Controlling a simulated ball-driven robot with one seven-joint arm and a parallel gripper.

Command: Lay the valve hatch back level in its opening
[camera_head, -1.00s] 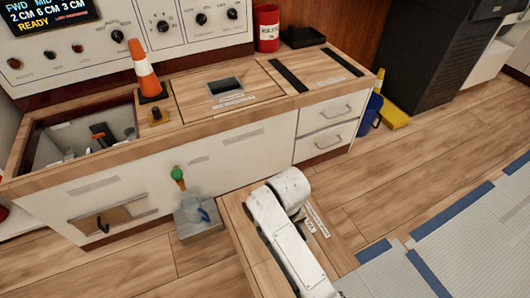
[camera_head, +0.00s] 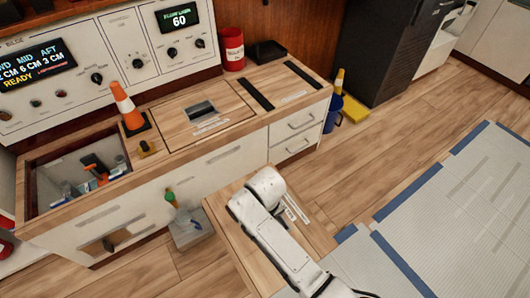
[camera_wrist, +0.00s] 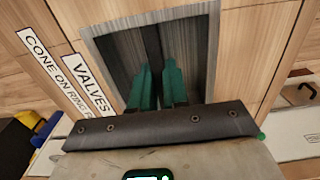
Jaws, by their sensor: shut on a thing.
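The valve hatch is a wooden panel (camera_head: 222,207) in the head view, held in front of the counter and partly covered by my arm. The wrist view shows its wood face (camera_wrist: 245,45), a VALVES label and a grey recess with a dark bar. My gripper (camera_wrist: 160,78) has its green fingers in the recess, shut on the hatch at that bar. In the head view my arm hides the fingers. The opening (camera_head: 33,196) is uncovered at the counter's left end, with an orange-handled valve (camera_head: 95,165) inside.
Another hatch (camera_head: 178,130) lies level in the counter. A grey box with a green-topped item (camera_head: 188,230) is on the floor before the counter.

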